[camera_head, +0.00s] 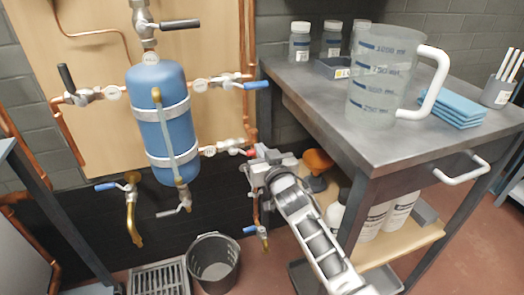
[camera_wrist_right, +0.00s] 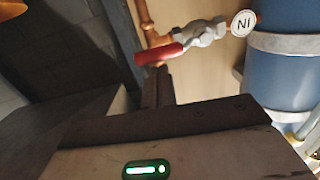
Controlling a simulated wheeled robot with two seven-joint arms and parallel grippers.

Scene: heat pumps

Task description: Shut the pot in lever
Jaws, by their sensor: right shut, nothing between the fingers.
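The blue pot (camera_head: 160,105) hangs upright on the wall board among copper pipes. Its lower right pipe carries a valve with a round tag (camera_head: 209,151). In the right wrist view the tag (camera_wrist_right: 243,23) reads IN, upside down, and the valve has a red lever (camera_wrist_right: 160,54) lying roughly along the pipe. In the head view my right gripper (camera_head: 250,168) is at this valve and hides most of the lever. In the wrist view the shut, empty fingertips (camera_wrist_right: 157,88) are just by the lever; I cannot tell if they touch. My left gripper is not in view.
A blue-handled valve (camera_head: 254,86) is above, and another blue-handled valve (camera_head: 262,235) is below my gripper. The metal table (camera_head: 400,150) with a measuring jug (camera_head: 383,80) stands close on the right. A bucket (camera_head: 213,262) and a floor grate (camera_head: 160,280) are below.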

